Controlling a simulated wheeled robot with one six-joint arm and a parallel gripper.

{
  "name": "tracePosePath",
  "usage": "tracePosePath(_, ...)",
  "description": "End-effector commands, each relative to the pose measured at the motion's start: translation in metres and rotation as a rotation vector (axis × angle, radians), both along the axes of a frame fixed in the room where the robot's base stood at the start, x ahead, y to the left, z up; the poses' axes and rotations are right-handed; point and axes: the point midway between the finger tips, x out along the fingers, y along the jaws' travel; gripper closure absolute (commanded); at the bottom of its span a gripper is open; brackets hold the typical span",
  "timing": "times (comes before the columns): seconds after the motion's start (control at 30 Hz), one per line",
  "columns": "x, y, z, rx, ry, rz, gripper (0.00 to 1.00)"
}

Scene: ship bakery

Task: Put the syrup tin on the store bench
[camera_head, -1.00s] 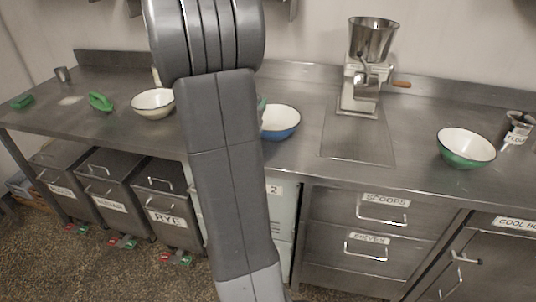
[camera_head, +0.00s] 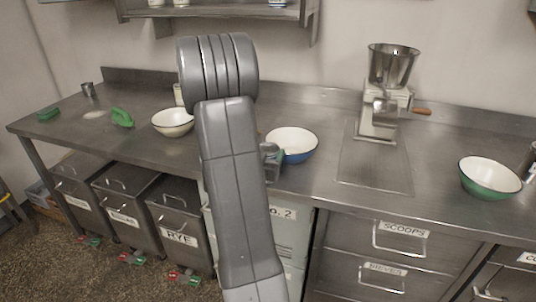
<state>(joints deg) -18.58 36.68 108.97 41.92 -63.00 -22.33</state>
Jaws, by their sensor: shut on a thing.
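My arm stands in the middle of the view and hides what is behind it. A small dark grey piece shows just right of it, over the bench beside the blue bowl; it looks like part of my wrist, but I cannot be sure. My gripper's fingers and anything between them are hidden. I cannot make out the syrup tin. The long steel bench (camera_head: 320,187) runs across the view; I cannot tell whether it is the store bench.
On the bench stand a cream bowl (camera_head: 172,122), a blue bowl (camera_head: 292,144), a mill (camera_head: 385,95) and a green bowl (camera_head: 489,178). A green-handled thing (camera_head: 122,117) and a small cup (camera_head: 88,89) are at left. Bins (camera_head: 178,220) stand below. A wall shelf (camera_head: 215,12) hangs above.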

Motion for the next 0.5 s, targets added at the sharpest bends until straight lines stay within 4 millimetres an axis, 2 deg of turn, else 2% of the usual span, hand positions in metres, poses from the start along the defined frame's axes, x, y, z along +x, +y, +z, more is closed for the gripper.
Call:
tracePosePath(0.37, 0.0003, 0.0001, -0.0032, 0.000, -0.003, 0.000, 0.79)
tracePosePath(0.4, 0.0001, 0.0000, -0.0029, 0.001, 0.000, 0.000, 0.31)
tracePosePath(0.5, 0.0001, 0.0000, -0.0026, 0.001, 0.000, 0.000, 0.16)
